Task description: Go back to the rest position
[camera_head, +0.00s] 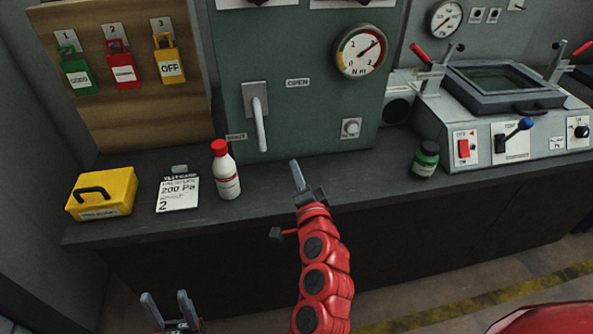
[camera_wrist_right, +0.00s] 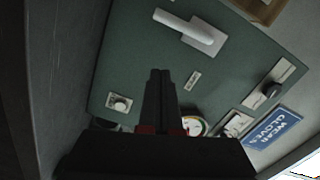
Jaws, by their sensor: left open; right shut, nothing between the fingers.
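My right gripper (camera_head: 296,168) is shut and empty. It is raised in front of the green cabinet (camera_head: 220,60), over the front of the dark bench, with my red arm below it. In the right wrist view its two dark fingers (camera_wrist_right: 160,76) are together, with the green panel beyond. My left gripper (camera_head: 168,300) is low at the bottom left, below the bench's front edge. Its two fingers stand apart with nothing between them.
The dark bench (camera_head: 300,200) holds a yellow box (camera_head: 118,188), a 200 Pa card (camera_head: 178,193), a red-capped white bottle (camera_head: 227,178) and a green jar (camera_head: 425,160). The cabinet's lever handle (camera_head: 260,122) sticks out. A grey machine (camera_head: 500,115) stands at the right.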

